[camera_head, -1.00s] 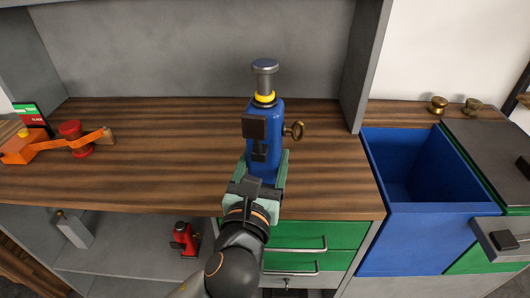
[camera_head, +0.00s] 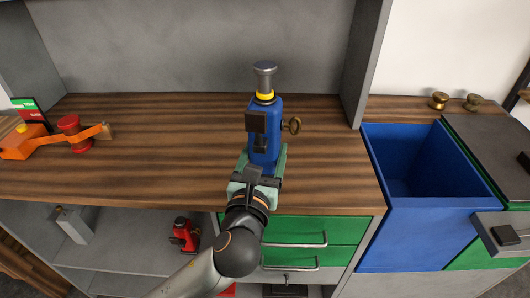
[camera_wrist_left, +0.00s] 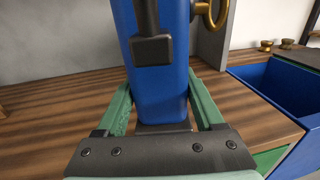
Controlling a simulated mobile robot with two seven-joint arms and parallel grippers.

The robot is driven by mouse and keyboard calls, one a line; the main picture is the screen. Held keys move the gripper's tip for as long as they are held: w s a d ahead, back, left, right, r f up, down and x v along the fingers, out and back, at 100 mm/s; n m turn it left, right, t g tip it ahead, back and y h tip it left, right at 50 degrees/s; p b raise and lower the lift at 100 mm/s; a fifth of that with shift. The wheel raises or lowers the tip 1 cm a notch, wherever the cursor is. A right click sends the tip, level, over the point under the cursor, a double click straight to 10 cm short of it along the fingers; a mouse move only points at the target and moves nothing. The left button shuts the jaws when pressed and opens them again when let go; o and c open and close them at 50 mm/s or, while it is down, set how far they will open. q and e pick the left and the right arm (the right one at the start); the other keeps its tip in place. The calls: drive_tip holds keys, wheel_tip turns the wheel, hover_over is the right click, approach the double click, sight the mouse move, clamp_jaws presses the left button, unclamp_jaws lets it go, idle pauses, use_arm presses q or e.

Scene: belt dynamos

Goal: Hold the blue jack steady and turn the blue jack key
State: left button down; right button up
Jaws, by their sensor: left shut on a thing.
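The blue jack (camera_head: 263,145) stands upright on the wooden counter, with a yellow collar and a grey round top. The brass blue jack key (camera_head: 291,125) sticks out from its right side; in the wrist view its ring (camera_wrist_left: 222,20) is cut off by the top edge. My left gripper (camera_head: 263,165) is shut on the jack's lower body, with a green finger on each side. The wrist view shows the blue body (camera_wrist_left: 158,95) between the fingers. My right gripper is not in view, and nothing touches the key.
A blue open bin (camera_head: 400,225) stands right of the counter, with two brass knobs (camera_head: 439,101) behind it. An orange device with a red spool (camera_head: 72,133) is at the left. A red jack (camera_head: 183,235) stands on the shelf below. The counter (camera_head: 170,160) around the jack is mostly clear.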

use_arm(q)
drive_tip(key=shift+w+a+f+b, duration=0.1)
drive_tip(key=shift+w+f+b, duration=0.65)
drive_tip(key=shift+w+f, duration=0.75)
drive_tip(key=shift+w+d+f+b, duration=0.1)
drive_tip(key=shift+w+f+b, duration=0.9)
drive_tip(key=shift+w, duration=0.9)
drive_tip(key=shift+w+a+f+b, duration=0.1)
drive_tip(key=shift+w+f+b, duration=0.45)
drive_tip(key=shift+w+f, duration=1.05)
drive_tip(key=shift+w+r, duration=0.1)
drive_tip(key=shift+r, duration=0.05)
drive_tip(key=shift+f, duration=0.65)
drive_tip(key=shift+f, duration=0.1)
